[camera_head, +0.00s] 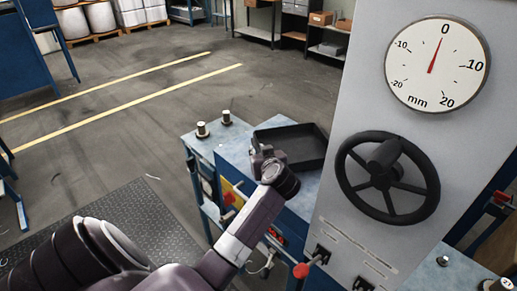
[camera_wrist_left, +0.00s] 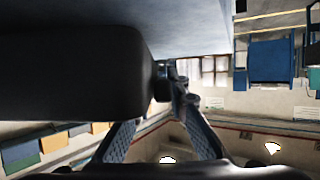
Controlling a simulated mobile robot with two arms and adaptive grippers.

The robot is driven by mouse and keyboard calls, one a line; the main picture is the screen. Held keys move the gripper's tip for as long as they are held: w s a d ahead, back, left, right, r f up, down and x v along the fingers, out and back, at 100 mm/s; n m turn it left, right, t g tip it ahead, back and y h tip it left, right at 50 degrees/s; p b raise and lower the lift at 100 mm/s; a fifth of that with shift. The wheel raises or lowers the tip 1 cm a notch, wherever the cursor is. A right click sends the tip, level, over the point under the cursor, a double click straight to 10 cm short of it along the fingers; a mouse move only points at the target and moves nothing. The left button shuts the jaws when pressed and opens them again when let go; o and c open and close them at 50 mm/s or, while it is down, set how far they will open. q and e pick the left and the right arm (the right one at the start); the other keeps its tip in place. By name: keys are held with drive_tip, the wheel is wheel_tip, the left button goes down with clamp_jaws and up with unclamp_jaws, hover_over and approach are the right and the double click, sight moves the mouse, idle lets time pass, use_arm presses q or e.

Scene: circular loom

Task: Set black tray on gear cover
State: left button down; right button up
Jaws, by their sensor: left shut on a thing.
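The black tray (camera_head: 306,146) is a shallow open box in the middle of the head view, and it looks empty. My left gripper (camera_head: 262,156) is shut on its near left side. The tray shows over a blue-grey top (camera_head: 236,154), which may be the gear cover; I cannot tell whether the tray touches it or hangs just above. In the left wrist view a large dark block (camera_wrist_left: 70,75), probably the tray, fills the left beside my fingers. My right gripper is not in view.
A grey panel with a round dial (camera_head: 437,64) and a black handwheel (camera_head: 388,178) stands close on the right. Two small spools (camera_head: 202,130) stand on the bench at the tray's left. Open floor with yellow lines lies beyond.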

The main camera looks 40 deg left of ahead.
use_arm(q)
drive_tip(key=shift+w+f, duration=0.25)
drive_tip(key=shift+f, duration=0.5)
drive_tip(key=shift+s+r, duration=0.2)
drive_tip(key=shift+s, duration=0.05)
drive_tip(key=shift+w+f+b, duration=0.15)
drive_tip(key=shift+f+b, duration=0.05)
drive_tip(key=shift+b, duration=0.15)
drive_tip(key=shift+f, duration=0.25)
drive_tip(key=c, duration=1.8)
unclamp_jaws()
drive_tip(key=shift+r, duration=0.1)
drive_tip(key=v, duration=1.2)
